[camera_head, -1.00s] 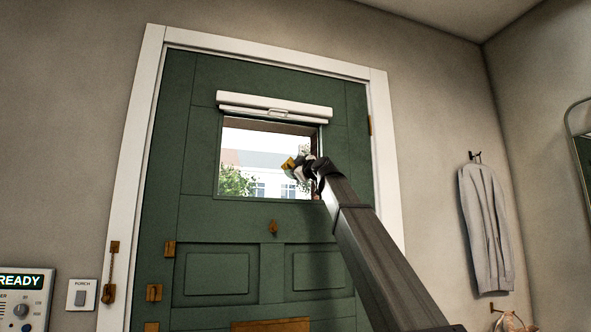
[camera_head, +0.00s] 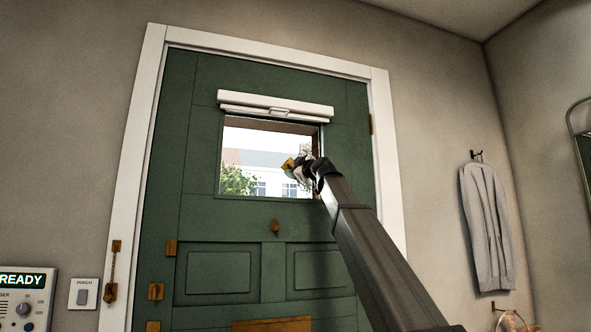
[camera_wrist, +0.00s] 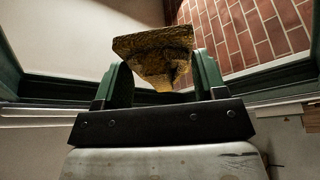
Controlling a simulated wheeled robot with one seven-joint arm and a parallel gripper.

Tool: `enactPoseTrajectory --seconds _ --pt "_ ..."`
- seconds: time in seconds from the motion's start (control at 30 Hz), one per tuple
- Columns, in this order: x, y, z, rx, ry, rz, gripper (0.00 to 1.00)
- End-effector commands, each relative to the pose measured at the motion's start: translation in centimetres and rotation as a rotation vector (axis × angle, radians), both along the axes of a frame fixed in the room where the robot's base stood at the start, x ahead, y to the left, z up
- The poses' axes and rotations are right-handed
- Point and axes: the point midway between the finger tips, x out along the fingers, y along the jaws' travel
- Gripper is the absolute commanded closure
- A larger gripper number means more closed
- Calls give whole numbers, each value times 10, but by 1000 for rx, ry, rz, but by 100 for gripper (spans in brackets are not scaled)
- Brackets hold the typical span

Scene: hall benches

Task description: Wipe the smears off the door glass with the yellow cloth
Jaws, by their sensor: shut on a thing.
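The green door (camera_head: 160,210) is shut in its white frame, with a glass pane (camera_head: 255,170) in its upper half. Trees and houses show through the glass; I cannot make out smears on it at this size. My gripper (camera_head: 292,165) is in front of the right part of the pane. It is shut on the yellow cloth (camera_head: 287,163), which also shows bunched between the two fingers in the wrist view (camera_wrist: 155,45). Whether the cloth touches the glass is not clear. My arm hides the pane's lower right corner.
A rolled white blind (camera_head: 275,105) sits above the pane. A small brass piece (camera_head: 274,227) is below it. Brass fittings (camera_head: 155,292) line the door's left edge. A grey garment (camera_head: 487,225) hangs at the right. A porch switch (camera_head: 83,294) and a panel (camera_head: 25,300) are at the left.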

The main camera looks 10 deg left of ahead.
Motion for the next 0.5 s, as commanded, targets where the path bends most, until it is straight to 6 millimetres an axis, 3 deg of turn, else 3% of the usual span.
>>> enactPoseTrajectory --seconds 0.23,0.5 --pt "3 -4 0 0 0 -1 54" --pt "12 -21 0 0 -1 -2 54"
